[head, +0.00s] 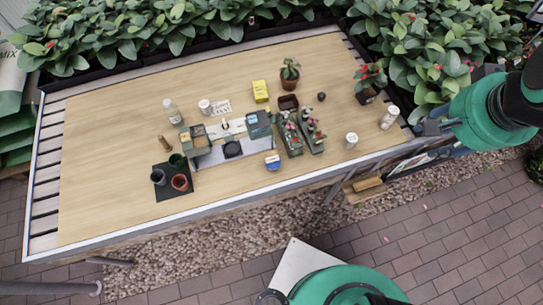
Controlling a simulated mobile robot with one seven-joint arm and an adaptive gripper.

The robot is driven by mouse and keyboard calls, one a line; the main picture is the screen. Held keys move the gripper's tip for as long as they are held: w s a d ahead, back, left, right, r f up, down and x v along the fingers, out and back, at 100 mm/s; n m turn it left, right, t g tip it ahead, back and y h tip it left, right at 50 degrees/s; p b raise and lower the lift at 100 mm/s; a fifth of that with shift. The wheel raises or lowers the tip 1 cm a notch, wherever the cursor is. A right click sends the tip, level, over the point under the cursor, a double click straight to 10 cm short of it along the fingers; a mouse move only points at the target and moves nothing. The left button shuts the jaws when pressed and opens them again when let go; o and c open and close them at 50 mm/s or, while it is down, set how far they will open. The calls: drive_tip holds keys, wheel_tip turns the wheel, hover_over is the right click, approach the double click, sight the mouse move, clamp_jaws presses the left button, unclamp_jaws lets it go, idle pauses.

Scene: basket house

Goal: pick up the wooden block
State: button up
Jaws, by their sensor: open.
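A brown wooden block (367,184) lies below the table's front edge, right of centre, on a paler wooden ledge or stool. It is small in the picture. My gripper (430,128) is at the right, at the end of my green and black arm, near the table's front right corner. It is open, small and partly merged with dark things behind it. It is up and to the right of the block, apart from it, and I see nothing between its fingers.
The long wooden table (110,115) holds pots, bottles, cans, a yellow box (260,91) and planters (291,134). A white can (388,117) stands near my gripper. Leafy plants (190,25) line the back. Gravel (190,228) and brick paving (440,240) lie in front.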

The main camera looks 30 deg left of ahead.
drive_tip(key=w+a+f+m+g, duration=0.1)
drive_tip(key=w+a+f, duration=0.25)
drive_tip(key=a, duration=0.25)
drive_tip(key=w+a+f+m+g, duration=0.1)
drive_tip(key=w+a+f, duration=0.1)
drive_tip(key=w+a, duration=0.25)
drive_tip(key=m+g+h, duration=0.2)
drive_tip(key=m+g, duration=0.2)
drive_tip(key=m, duration=0.2)
hover_over(272, 155)
drive_tip(key=w+a, duration=0.2)
drive_tip(key=w+a+x, duration=0.1)
drive_tip(key=w+x, duration=0.1)
drive_tip(key=x, duration=1.1)
drive_tip(key=w+a+f+x, duration=0.1)
drive_tip(key=w+a+x, duration=0.1)
drive_tip(key=x, duration=1.1)
drive_tip(key=shift+w+f+p, duration=0.2)
drive_tip(key=shift+w+p, duration=0.2)
drive_tip(key=shift+a+f, duration=0.1)
drive_tip(key=shift+b+x, duration=0.6)
drive_tip(key=shift+x, duration=3.6)
